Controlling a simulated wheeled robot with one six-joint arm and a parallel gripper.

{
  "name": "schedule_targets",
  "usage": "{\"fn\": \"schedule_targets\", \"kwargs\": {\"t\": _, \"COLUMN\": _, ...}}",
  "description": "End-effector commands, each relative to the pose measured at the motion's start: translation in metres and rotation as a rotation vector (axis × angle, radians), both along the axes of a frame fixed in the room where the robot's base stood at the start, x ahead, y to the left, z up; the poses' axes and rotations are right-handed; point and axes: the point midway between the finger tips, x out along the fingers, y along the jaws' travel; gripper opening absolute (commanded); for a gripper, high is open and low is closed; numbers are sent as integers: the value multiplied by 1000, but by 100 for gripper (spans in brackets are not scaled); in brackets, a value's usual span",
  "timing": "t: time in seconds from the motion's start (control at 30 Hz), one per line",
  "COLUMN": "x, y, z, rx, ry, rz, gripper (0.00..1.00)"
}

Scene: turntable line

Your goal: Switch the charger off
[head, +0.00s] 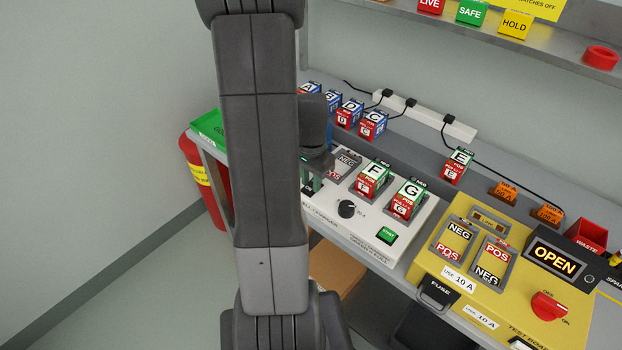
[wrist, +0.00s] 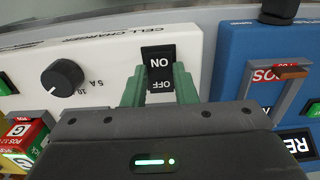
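The charger is a white box in the head view (head: 335,225), with cells F (head: 373,178) and G (head: 408,199) in its bays. In the wrist view its white panel (wrist: 110,60) carries a black rocker switch (wrist: 159,72) marked ON and OFF. My gripper (wrist: 158,84) has its green fingers apart, one at each side of the switch near its OFF end, with nothing held between them. I cannot tell whether they touch it, or which way the rocker is tipped. In the head view my arm hides the switch.
The charger also has a black knob (head: 347,208) and a green START button (head: 387,235). A blue unit (wrist: 245,65) stands to the right in the wrist view. A yellow tester (head: 430,262) stands right of the charger in the head view.

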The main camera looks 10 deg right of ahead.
Motion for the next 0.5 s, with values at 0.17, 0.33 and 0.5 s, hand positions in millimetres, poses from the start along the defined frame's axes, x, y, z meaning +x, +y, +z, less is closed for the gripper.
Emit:
{"fn": "schedule_targets", "kwargs": {"t": 0.17, "x": 1, "y": -1, "z": 1, "rx": 8, "ry": 6, "rz": -1, "gripper": 3}}
{"fn": "schedule_targets", "kwargs": {"t": 0.33, "x": 2, "y": -4, "z": 4, "rx": 79, "ry": 65, "rz": -6, "gripper": 3}}
{"fn": "schedule_targets", "kwargs": {"t": 0.5, "x": 5, "y": -6, "z": 3, "rx": 171, "ry": 136, "rz": -5, "gripper": 3}}
